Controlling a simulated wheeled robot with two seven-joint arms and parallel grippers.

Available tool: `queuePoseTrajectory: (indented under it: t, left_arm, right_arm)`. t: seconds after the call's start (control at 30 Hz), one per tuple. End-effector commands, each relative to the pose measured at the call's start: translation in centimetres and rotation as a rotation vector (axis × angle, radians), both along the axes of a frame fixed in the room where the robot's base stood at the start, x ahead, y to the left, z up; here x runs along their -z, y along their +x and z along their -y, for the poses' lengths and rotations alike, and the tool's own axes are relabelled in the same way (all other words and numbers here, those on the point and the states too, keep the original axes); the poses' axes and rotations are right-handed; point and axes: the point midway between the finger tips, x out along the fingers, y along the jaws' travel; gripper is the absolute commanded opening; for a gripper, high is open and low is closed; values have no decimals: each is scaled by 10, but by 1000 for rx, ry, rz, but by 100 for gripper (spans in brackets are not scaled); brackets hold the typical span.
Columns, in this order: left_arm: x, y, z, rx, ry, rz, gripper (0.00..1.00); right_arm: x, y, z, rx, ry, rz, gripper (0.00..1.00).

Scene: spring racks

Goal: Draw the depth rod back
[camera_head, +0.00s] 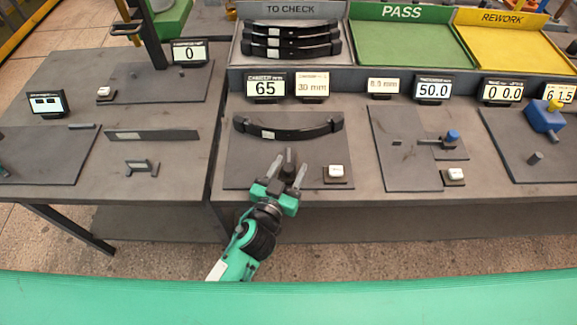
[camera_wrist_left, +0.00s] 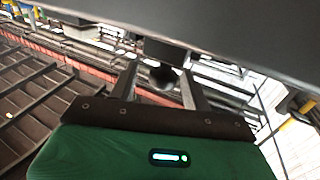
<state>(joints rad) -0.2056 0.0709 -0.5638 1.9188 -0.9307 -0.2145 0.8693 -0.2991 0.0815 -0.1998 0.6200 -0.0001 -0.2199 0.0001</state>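The depth rod (camera_head: 289,156) is a short dark rod with a round dark knob at its near end, at the front of a dark gauge plate (camera_head: 243,158). A curved black leaf spring (camera_head: 290,128) lies on that plate beyond the rod. My left gripper (camera_head: 288,169) reaches in from the front, with one finger on each side of the rod. In the left wrist view the knob (camera_wrist_left: 164,77) sits between the two fingers, with gaps beside it; the gripper looks open. Contact at the rod's far end is hard to tell. My right gripper is not in view.
A display reading 65 (camera_head: 265,87) and a 30 mm card (camera_head: 312,86) stand behind the plate. A white button (camera_head: 336,171) is right of the gripper. Behind are the TO CHECK rack with several springs, the green PASS tray (camera_head: 405,45) and yellow REWORK tray (camera_head: 510,48).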

Motion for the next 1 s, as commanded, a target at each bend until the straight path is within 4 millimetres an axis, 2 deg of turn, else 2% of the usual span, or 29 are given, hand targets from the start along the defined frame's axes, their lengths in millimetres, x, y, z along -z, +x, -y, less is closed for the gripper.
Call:
queuePoseTrajectory:
  t: [0.23,0.37,0.73,1.0]
  left_arm:
    - [0,-2,-1,-1,0,1,49]
    - [2,-12,-5,-1,-2,-1,49]
    - [3,-70,-30,-2,-2,-1,49]
    - [2,-108,-45,-1,0,0,49]
  right_arm:
    - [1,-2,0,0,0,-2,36]
    - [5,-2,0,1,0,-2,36]
    - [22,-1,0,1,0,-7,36]
    - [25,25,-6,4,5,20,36]
